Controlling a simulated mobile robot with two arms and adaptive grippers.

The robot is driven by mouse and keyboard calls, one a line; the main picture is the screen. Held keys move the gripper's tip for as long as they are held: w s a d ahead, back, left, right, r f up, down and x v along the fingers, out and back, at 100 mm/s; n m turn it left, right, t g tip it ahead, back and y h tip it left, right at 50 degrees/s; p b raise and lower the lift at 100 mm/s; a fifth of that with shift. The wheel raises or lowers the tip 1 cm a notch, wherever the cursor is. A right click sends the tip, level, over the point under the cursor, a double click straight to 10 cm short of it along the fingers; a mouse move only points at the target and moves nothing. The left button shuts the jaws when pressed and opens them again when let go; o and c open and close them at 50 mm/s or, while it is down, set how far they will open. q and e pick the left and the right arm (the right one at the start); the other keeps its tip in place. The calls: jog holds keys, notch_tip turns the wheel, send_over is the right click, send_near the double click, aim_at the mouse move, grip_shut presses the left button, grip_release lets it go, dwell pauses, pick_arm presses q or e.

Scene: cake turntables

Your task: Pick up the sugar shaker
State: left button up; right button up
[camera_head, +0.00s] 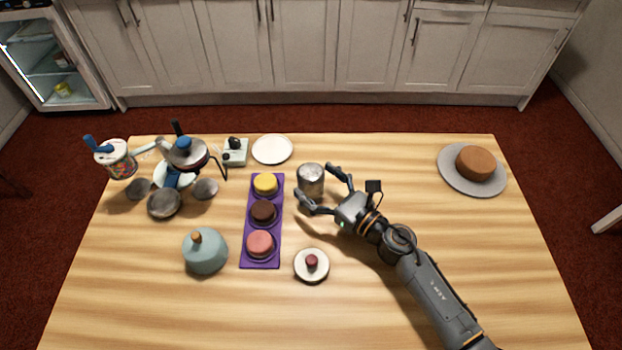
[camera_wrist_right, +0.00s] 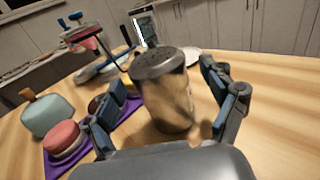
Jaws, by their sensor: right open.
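The sugar shaker (camera_head: 311,180) is a silvery metal cylinder with a perforated top, standing upright on the wooden table (camera_head: 420,260). In the right wrist view the shaker (camera_wrist_right: 166,92) stands between the two fingers. My right gripper (camera_head: 318,188) is open, with one finger on the far side of the shaker and one on the near side. In the wrist view a gap shows between the shaker and the right-hand finger; the left-hand finger is close to it, and I cannot tell if it touches. My left gripper is not in view.
A purple mat (camera_head: 247,222) with yellow, brown and pink cakes lies left of the shaker. A white plate (camera_head: 272,149) lies behind it, and a small dish (camera_head: 312,275) in front. A brown cake (camera_head: 476,162) sits on a grey turntable (camera_head: 472,188) at right. Pots and utensils crowd the left.

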jog(key=shift+x, duration=1.05)
jog(key=c, duration=1.4)
jog(key=shift+r, duration=0.1)
